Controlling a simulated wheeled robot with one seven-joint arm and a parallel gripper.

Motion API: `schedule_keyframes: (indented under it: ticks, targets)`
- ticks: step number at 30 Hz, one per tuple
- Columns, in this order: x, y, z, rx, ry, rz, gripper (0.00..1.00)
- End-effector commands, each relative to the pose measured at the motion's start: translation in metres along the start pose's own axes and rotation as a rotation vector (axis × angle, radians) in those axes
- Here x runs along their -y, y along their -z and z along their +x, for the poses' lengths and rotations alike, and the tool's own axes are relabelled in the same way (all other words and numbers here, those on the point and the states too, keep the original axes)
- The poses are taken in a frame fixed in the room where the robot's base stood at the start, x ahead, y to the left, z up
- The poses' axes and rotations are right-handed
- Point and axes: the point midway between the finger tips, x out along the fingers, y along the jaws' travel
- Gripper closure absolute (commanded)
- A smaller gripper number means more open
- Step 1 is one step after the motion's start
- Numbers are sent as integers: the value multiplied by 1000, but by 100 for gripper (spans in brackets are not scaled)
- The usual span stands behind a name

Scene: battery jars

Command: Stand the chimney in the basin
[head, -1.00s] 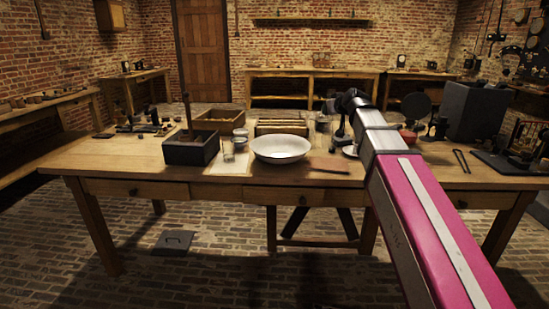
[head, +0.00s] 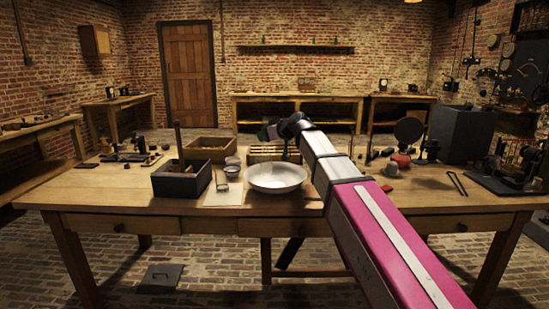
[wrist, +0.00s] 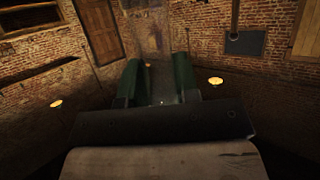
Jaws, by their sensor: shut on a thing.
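The white basin (head: 276,188) stands on the table near its front edge and looks empty. My gripper (head: 268,132) is in the air above and behind the basin's rim in the head view, partly hidden by my own wrist. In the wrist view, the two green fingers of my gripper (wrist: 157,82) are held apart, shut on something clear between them. I take it to be the glass chimney (wrist: 160,88), but its outline is too faint to tell its tilt. In the head view I cannot make the chimney out.
A dark open box (head: 182,182) and small glassware on a paper sheet stand left of the basin. A wooden tray (head: 210,148) and a slatted rack (head: 268,153) lie behind. A big grey box (head: 463,135) and instruments crowd the right.

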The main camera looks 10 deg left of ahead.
Motion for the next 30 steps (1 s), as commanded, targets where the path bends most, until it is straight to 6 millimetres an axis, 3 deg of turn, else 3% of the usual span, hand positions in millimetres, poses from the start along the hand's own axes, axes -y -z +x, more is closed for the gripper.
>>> schedule_keyframes:
  ticks: [3,10,17,24,30]
  targets:
    - [-27,-12,10,1,-2,3,95]
    - [-58,-29,20,0,-1,2,95]
    - [-63,-39,23,0,0,1,95]
    - [-62,-67,35,0,0,2,95]
    - [-62,-70,36,-1,-1,1,95]
